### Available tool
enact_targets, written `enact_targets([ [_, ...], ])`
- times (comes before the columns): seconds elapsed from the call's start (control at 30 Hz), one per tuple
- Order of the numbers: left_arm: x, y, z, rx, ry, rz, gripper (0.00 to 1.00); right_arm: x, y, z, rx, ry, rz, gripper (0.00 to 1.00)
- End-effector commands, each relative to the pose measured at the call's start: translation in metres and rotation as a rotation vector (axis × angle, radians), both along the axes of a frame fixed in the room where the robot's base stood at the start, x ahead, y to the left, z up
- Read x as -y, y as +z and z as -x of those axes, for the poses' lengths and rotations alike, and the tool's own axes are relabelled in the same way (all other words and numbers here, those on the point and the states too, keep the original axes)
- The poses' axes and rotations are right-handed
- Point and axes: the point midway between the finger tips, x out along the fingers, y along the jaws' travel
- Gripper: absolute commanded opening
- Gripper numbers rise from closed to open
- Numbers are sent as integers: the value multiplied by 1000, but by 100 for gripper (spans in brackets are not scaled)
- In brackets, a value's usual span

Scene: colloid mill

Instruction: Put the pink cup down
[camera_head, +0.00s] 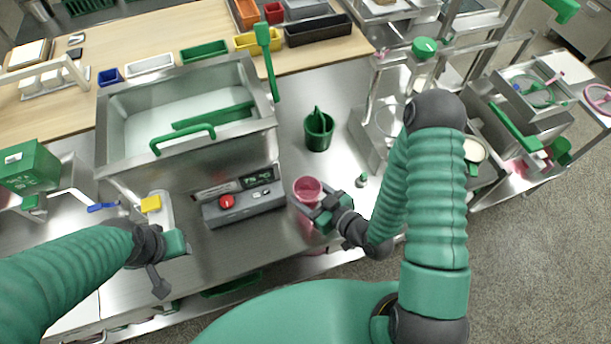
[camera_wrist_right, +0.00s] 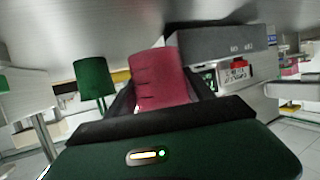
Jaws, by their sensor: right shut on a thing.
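The pink cup (camera_head: 307,188) is upright, its open rim facing up, at the right end of the grey control box. My right gripper (camera_head: 318,203) is shut on it from the front right. The right wrist view shows the cup (camera_wrist_right: 158,80) between the dark fingers of my right gripper (camera_wrist_right: 160,98). I cannot tell whether the cup's base touches the steel table (camera_head: 290,130). My left gripper (camera_head: 170,245) is at the table's front left, away from the cup; its finger state is unclear.
The control box (camera_head: 243,203) with a red knob stands directly left of the cup. A green container (camera_head: 319,131) stands behind it, and a small green-topped piece (camera_head: 361,180) lies to its right. A large steel basin (camera_head: 185,118) is at back left. Bare steel lies between cup and container.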

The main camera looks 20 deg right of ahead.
Motion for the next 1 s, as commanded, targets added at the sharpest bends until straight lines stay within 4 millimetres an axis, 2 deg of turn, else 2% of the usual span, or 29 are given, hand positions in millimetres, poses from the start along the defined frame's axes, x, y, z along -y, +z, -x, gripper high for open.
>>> enact_targets([
  [0.03,0,10,0,0,0,0,36,-2,5,5,-4,0,-3,11],
  [0.3,0,24,0,-1,0,0,36,-5,3,21,-1,1,-2,11],
  [1.0,0,26,0,-1,0,0,36,-6,2,25,1,1,-1,11],
])
